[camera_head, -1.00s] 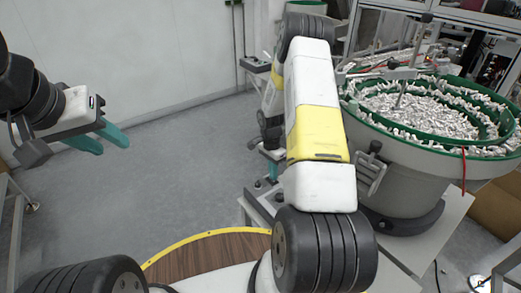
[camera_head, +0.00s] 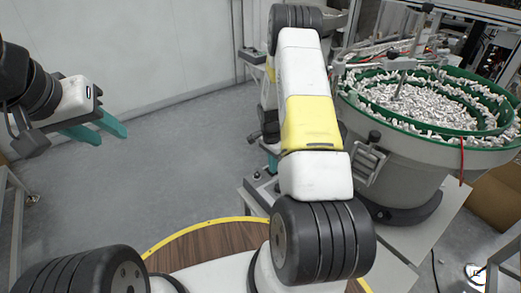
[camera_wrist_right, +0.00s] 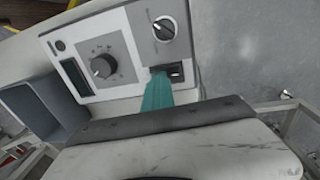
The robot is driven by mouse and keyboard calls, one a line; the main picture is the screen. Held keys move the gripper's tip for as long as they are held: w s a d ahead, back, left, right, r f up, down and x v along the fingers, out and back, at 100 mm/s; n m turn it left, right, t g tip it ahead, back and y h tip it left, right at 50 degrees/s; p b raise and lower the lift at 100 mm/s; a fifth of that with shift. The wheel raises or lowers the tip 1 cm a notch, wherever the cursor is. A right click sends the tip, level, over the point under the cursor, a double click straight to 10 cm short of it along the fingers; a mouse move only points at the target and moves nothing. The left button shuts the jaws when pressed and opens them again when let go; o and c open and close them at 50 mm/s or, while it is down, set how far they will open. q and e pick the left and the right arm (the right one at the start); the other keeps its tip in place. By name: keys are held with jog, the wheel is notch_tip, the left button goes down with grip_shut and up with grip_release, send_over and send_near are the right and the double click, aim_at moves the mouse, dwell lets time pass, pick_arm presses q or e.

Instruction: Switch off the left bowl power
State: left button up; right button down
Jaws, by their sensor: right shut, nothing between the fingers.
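A white control panel (camera_wrist_right: 110,62) fills the upper part of the right wrist view. It has a large dial (camera_wrist_right: 103,66), a smaller knob (camera_wrist_right: 163,28), a dark display window (camera_wrist_right: 75,77) and a black switch (camera_wrist_right: 172,69). My right gripper (camera_wrist_right: 158,78) is shut and empty, with its teal fingertips at the switch. They overlap its left part, and I cannot tell whether they press it. A green-rimmed feeder bowl (camera_head: 362,128) full of small pale parts stands at the right of the head view. My left gripper (camera_head: 106,130) is open and empty at the left, away from everything.
A round wooden surface with a yellow rim (camera_head: 215,220) lies in front of me. A grey table (camera_head: 425,225) carries the bowl. A grey bin (camera_wrist_right: 35,115) is left of the panel in the wrist view. Open floor (camera_head: 150,190) lies at the left.

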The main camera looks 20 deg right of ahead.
jog(key=shift+s+d+f+g, duration=0.1)
jog(key=shift+s+f+g, duration=0.2)
jog(key=shift+s+f, duration=0.3)
jog(key=shift+w+a+r, duration=0.1)
jog(key=shift+w+r, duration=0.05)
jog(key=shift+w, duration=0.25)
jog(key=shift+w+a+r, duration=0.1)
jog(key=shift+w, duration=0.3)
jog(key=shift+r, duration=0.1)
jog(key=shift+w+r, duration=0.15)
jog(key=shift+r, duration=0.05)
notch_tip(320, 180, up, 14)
jog(key=shift+w, duration=0.25)
jog(key=shift+a, duration=0.15)
